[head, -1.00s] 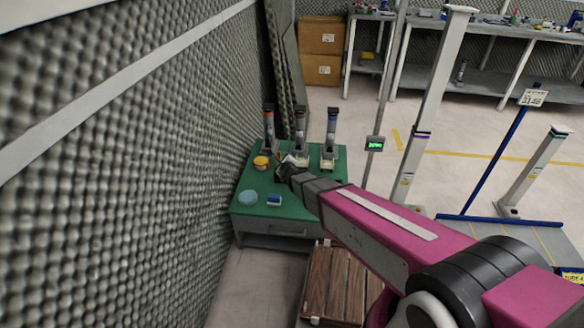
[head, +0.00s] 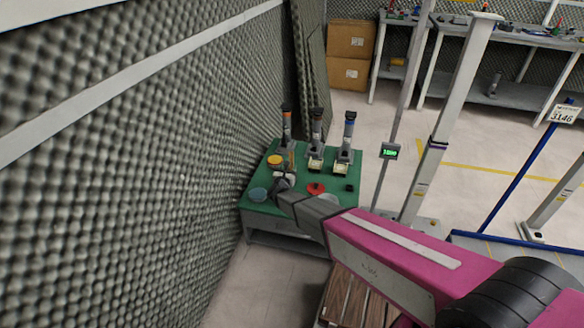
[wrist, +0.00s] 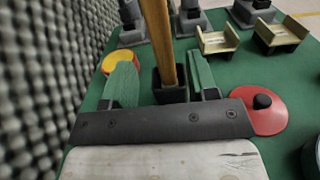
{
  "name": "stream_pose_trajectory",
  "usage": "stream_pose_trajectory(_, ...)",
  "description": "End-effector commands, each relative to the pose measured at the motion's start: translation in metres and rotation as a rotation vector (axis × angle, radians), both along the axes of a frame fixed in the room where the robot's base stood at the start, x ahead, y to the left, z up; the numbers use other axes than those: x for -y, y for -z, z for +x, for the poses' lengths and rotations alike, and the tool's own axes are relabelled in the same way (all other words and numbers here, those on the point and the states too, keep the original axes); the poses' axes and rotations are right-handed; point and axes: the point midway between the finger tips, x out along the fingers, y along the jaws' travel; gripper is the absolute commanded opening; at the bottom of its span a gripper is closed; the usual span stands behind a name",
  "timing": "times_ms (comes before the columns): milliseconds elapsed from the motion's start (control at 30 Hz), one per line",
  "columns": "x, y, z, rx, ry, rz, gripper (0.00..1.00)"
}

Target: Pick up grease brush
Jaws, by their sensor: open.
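The grease brush appears as an upright wooden handle (wrist: 158,35) in the wrist view, standing in a small dark square holder (wrist: 171,88); its bristles are hidden. In the head view its thin handle (head: 291,158) shows faintly behind my gripper (head: 284,182). In the wrist view my gripper (wrist: 160,62) is open, with one green finger on each side of the handle. I cannot tell whether either finger touches it. The holder is on a green-topped table (head: 331,199).
A yellow-topped round container (head: 274,160) is on the left. A red disc with a black knob (head: 316,188) is on the right. Several upright devices with cradles (head: 316,140) line the back. The foam wall (head: 150,190) runs close along the left.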

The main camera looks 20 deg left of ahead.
Motion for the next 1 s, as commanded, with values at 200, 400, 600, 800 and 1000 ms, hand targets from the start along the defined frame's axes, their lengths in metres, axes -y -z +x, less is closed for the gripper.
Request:
stream_pose_trajectory(200,-0.002,-0.001,0.018,0.001,0.000,-0.001,0.53)
stream_pose_trajectory(400,-0.002,-0.003,0.041,0.002,0.000,-0.002,0.53)
stream_pose_trajectory(600,-0.005,-0.003,0.065,0.000,-0.001,-0.002,0.53)
stream_pose_trajectory(800,-0.004,-0.004,0.066,0.000,-0.001,-0.002,0.53)
stream_pose_trajectory(1000,-0.004,-0.004,0.066,0.000,-0.001,-0.002,0.01)
